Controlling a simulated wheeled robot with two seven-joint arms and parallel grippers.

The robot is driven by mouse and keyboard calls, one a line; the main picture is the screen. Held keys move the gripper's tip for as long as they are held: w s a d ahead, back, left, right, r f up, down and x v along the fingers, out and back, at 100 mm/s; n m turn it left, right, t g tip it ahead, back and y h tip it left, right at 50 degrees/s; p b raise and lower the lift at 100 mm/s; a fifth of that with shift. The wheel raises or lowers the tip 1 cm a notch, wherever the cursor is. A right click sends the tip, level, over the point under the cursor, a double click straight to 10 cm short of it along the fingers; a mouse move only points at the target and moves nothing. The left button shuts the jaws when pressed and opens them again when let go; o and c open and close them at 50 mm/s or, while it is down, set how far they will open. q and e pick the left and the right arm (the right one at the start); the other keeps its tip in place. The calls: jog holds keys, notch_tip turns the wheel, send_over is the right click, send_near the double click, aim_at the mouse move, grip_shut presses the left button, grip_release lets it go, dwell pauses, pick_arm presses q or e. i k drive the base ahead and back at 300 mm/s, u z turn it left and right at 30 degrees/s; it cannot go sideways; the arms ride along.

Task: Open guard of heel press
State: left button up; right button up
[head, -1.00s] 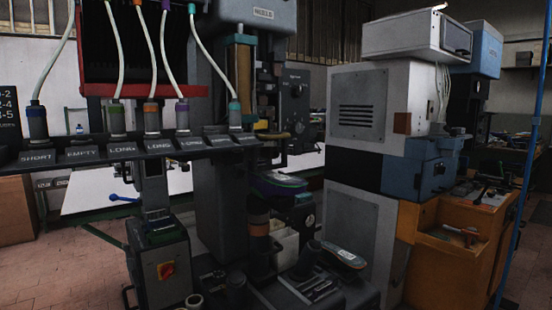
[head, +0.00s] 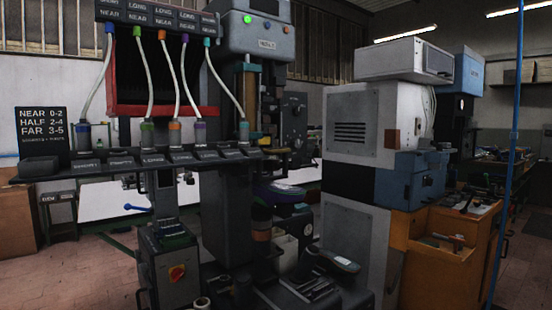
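The heel press (head: 256,35) stands left of centre in the head view, a tall grey machine with a lit green lamp (head: 247,19) on its head. A red-framed dark panel (head: 163,110) hangs at its left, behind several pale tubes; I cannot tell for sure whether it is the guard. Below the head is an upright amber part (head: 249,90). A dark shoe-like form with a purple edge (head: 278,193) sits at the press's working height. Neither of my grippers shows in the head view.
A dark label bar (head: 110,168) crosses in front of the press. A grey control box with a red switch (head: 176,273) stands below. A white-grey cabinet (head: 352,135) and an orange bench (head: 440,262) are at right. Tiled floor (head: 75,270) is free at left.

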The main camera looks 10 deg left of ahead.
aim_at(284, 151)
jog(key=z, duration=0.05)
jog(key=k, duration=0.7)
jog(key=u, duration=1.05)
jog(key=i, duration=1.6)
jog(key=z, duration=1)
